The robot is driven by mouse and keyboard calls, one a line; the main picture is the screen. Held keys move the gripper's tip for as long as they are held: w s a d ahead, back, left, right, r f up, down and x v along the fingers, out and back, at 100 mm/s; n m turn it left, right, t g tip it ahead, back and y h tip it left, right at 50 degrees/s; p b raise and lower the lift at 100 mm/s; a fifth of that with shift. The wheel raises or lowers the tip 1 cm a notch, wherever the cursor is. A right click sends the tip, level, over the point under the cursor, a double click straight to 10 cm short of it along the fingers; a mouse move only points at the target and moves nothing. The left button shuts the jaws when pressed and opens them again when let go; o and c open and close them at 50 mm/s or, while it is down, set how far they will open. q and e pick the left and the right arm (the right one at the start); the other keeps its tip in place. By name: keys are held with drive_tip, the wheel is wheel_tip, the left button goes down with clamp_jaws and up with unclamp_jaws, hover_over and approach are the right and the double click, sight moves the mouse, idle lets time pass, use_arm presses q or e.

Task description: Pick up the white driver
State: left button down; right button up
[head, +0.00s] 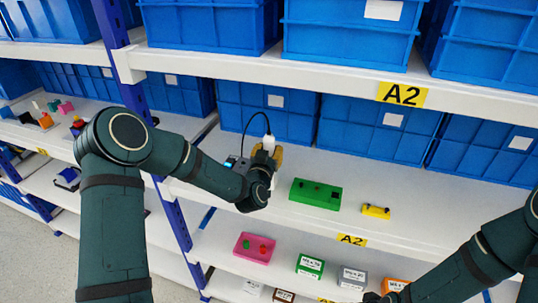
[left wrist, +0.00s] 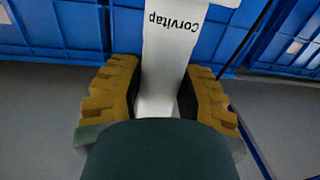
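The white driver (head: 268,142) shows at the end of my left arm in the head view, with a thin black cable looping over it. In the left wrist view the white driver (left wrist: 163,60) bears the word "Corvitap" and runs between the two yellow-brown fingers of my left gripper (left wrist: 160,98). The fingers sit against both its sides, so the gripper looks shut on it; its lower end is hidden by my wrist. My left gripper (head: 266,156) is over the middle shelf. My right arm enters at lower right; its gripper is at the bottom edge, its fingers unclear.
A green block (head: 316,193) and a small yellow part (head: 376,211) lie on the middle shelf (head: 440,215). Blue bins (head: 380,128) stand behind. A pink tray (head: 255,248) and labelled boxes (head: 310,266) are on the shelf below. A blue post (head: 172,215) stands near my left arm.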

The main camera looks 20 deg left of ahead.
use_arm(q)
drive_tip(key=shift+r, duration=0.15)
wheel_tip(320, 180, up, 10)
drive_tip(key=shift+f, duration=0.1)
idle(0.5)
